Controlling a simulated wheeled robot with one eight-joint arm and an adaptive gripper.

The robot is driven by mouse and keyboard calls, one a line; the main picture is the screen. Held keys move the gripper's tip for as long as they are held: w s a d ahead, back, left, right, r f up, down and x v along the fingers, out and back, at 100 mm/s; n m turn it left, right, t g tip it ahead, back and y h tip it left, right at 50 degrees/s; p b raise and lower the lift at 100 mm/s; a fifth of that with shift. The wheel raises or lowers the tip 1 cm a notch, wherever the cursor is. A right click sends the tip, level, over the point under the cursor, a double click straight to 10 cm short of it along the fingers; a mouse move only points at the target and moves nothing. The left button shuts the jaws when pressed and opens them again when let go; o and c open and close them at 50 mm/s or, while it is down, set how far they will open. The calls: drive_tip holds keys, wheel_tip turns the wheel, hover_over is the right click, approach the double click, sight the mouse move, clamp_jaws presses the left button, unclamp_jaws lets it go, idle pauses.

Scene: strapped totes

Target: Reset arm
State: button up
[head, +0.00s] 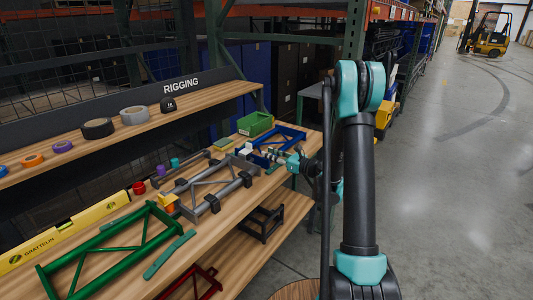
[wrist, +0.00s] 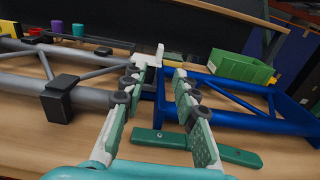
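My gripper (head: 279,160) is over the far right part of the wooden bench, reached out from my teal and black arm (head: 358,190). In the wrist view my gripper (wrist: 156,82) has its two teal fingers apart, with nothing clearly held between them. Beyond the fingertips, a white piece (wrist: 150,58) stands between a grey tubular frame (wrist: 95,95) and a blue tubular frame (wrist: 240,118). A green flat bar (wrist: 235,155) lies on the bench, partly behind the right finger. I cannot tell whether the fingers touch anything.
A green bin (head: 255,123) stands at the bench's back. A green frame (head: 105,250), a yellow level (head: 60,235) and a grey frame (head: 215,190) lie nearer left. A shelf (head: 130,130) with tape rolls runs above. Open floor (head: 460,190) lies to the right.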

drive_tip(key=s+f+n+g+h, duration=0.1)
drive_tip(key=s+n+g+h, duration=0.45)
drive_tip(key=s+n, duration=0.9)
drive_tip(key=s+d+f+n+h, duration=0.2)
drive_tip(key=s+d+n+h, duration=0.1)
drive_tip(key=s, duration=0.4)
drive_tip(key=s+d+f+n+g+h, duration=0.1)
drive_tip(key=s+d+f+n+h, duration=0.1)
drive_tip(key=s+d+n, duration=0.2)
drive_tip(key=s+d+f+n+h, duration=0.1)
drive_tip(key=s+d+n+h, duration=0.2)
drive_tip(key=s+d, duration=0.3)
drive_tip(key=s+n, duration=0.1)
drive_tip(key=s, duration=0.4)
drive_tip(key=shift+d+f+h, duration=0.35)
drive_tip(key=shift+f, duration=0.05)
drive_tip(key=shift+s, duration=0.1)
